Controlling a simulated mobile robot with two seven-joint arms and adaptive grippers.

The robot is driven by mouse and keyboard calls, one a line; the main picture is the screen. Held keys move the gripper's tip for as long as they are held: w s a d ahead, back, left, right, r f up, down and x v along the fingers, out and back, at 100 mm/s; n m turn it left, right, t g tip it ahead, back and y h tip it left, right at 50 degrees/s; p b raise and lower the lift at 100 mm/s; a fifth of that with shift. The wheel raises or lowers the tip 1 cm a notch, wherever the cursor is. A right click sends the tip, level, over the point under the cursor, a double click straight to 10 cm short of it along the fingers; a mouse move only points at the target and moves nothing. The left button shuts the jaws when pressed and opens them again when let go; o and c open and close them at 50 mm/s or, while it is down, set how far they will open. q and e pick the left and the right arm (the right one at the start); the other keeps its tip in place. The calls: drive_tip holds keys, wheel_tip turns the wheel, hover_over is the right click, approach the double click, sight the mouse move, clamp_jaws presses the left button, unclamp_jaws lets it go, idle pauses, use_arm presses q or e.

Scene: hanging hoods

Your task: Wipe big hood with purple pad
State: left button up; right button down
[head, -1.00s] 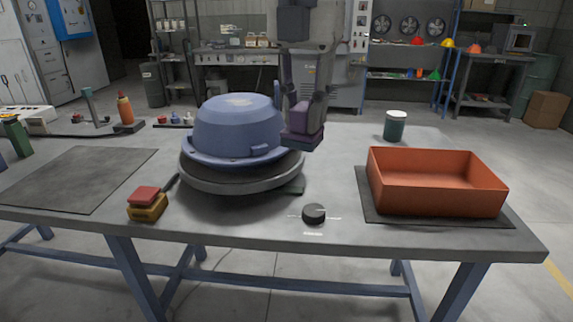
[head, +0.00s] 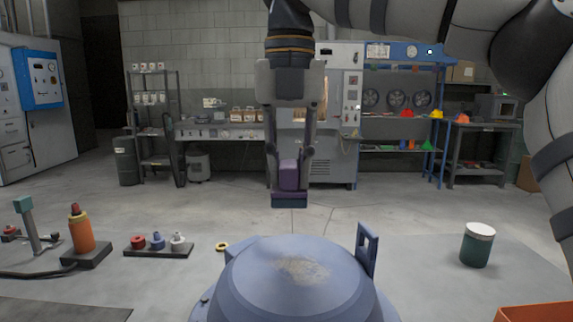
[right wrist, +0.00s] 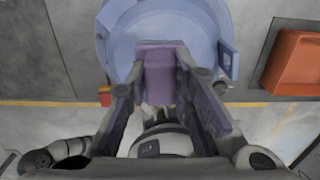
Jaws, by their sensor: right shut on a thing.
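The big hood (head: 240,295) is a blue dome at the bottom centre of the head view, with a tan, dusty patch (head: 302,268) on its crown and an upright loop handle (head: 366,248) on its right. My right gripper (head: 290,160) points down above and behind the dome as seen. It is shut on the purple pad (head: 289,178), whose darker flat base hangs clear of the hood. The right wrist view shows the purple pad (right wrist: 159,80) between the fingers, in front of the blue hood (right wrist: 120,32). My left gripper is out of view.
A white-lidded green jar (head: 477,245) stands right of the hood. An orange tray (head: 545,312) shows at the lower right corner. To the left are an orange bottle (head: 81,230) and a dark strip with small knobs (head: 158,250).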

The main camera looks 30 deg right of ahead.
sight(292, 205)
drive_tip(key=f, duration=0.5)
drive_tip(key=shift+s, duration=0.4)
drive_tip(key=shift+f, duration=0.35)
drive_tip(key=shift+f, duration=1)
